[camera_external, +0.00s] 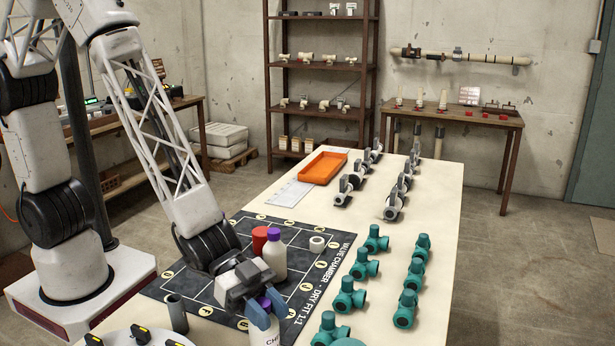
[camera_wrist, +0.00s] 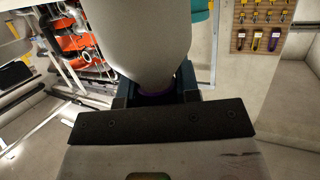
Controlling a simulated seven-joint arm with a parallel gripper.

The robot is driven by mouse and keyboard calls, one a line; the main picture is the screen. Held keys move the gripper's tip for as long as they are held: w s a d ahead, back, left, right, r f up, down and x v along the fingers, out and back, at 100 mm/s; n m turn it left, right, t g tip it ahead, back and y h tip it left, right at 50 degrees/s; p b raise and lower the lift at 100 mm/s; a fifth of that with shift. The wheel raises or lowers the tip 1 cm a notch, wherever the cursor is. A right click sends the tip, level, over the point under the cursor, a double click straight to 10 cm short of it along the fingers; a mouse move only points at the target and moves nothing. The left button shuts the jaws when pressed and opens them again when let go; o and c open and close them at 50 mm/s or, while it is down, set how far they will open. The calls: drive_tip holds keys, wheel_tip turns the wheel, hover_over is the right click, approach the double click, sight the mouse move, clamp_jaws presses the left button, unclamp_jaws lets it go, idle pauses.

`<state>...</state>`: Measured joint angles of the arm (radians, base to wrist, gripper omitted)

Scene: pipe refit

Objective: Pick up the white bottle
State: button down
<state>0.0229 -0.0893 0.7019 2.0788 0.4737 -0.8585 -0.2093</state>
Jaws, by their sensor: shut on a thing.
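A white bottle (camera_external: 267,336) with a purple cap and dark lettering is at the lower edge of the external view. My gripper (camera_external: 266,308) points down and is shut around its cap end, with a blue finger on either side. The bottle's bottom is cut off by the frame, so I cannot tell whether it touches anything. In the wrist view the pale bottle body (camera_wrist: 155,40) fills the top middle, and the purple cap sits between the fingers (camera_wrist: 157,88). A second white bottle (camera_external: 274,260) with a purple cap stands upright on the mat just behind my gripper.
A red-topped container (camera_external: 260,239) and a white ring (camera_external: 317,243) stand on the dark mat (camera_external: 215,262). A grey tube (camera_external: 177,313) is left of my gripper. Teal valves (camera_external: 363,265) stand in rows at right; an orange tray (camera_external: 323,167) lies farther back.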

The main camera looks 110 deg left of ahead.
drive_tip(key=shift+r, duration=0.1)
wheel_tip(320, 180, up, 10)
idle(0.7)
idle(0.7)
